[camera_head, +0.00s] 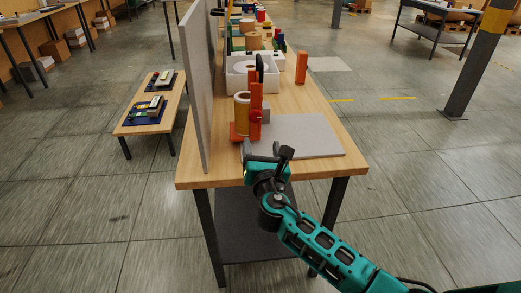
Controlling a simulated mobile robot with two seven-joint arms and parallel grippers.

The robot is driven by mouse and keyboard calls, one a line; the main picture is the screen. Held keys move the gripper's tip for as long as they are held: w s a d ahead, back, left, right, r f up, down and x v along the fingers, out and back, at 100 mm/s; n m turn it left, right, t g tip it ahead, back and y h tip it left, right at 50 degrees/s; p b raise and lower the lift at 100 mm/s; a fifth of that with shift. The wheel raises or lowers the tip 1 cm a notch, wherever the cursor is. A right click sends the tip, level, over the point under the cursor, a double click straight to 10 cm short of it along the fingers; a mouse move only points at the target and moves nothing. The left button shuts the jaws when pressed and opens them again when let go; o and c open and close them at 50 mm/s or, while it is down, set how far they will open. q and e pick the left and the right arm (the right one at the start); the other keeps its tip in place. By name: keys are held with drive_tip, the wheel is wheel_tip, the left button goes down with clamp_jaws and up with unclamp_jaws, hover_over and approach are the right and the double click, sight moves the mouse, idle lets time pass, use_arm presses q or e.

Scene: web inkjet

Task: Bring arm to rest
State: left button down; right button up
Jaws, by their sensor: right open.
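My right arm, teal, comes in from the lower right of the head view. Its gripper (268,155) is at the near edge of the wooden workbench (225,176), beside the near-left corner of a flat grey board (308,136). Its dark fingers are apart, and I see nothing between them. Just beyond them stands an orange fixture (255,108) with a tan roll (241,112) beside it. Whether the fingers touch the board or fixture I cannot tell. My left gripper is not in view.
A tall grey panel (194,90) lines the bench's left side. A white box (238,82) with a roll and an orange block (301,68) stand farther back. A low wooden table (151,115) with trays stands left. A dark pillar (470,70) stands right; open floor surrounds the bench.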

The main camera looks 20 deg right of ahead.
drive_tip(key=shift+f, duration=0.1)
idle(0.4)
drive_tip(key=s+a+f+m+g+y, duration=0.2)
drive_tip(key=s+f+m+g+y, duration=0.2)
drive_tip(key=s+f+m, duration=0.9)
drive_tip(key=s+a+f+m+g+y, duration=0.1)
drive_tip(key=s+f+m, duration=0.1)
drive_tip(key=s+m, duration=0.4)
drive_tip(key=s+a+f+m+g+y, duration=0.1)
drive_tip(key=s+f+m, duration=0.2)
drive_tip(key=s+m, duration=0.4)
drive_tip(key=shift+m+g+y, duration=0.3)
drive_tip(key=shift+m, duration=0.6)
drive_tip(key=shift+s, duration=0.1)
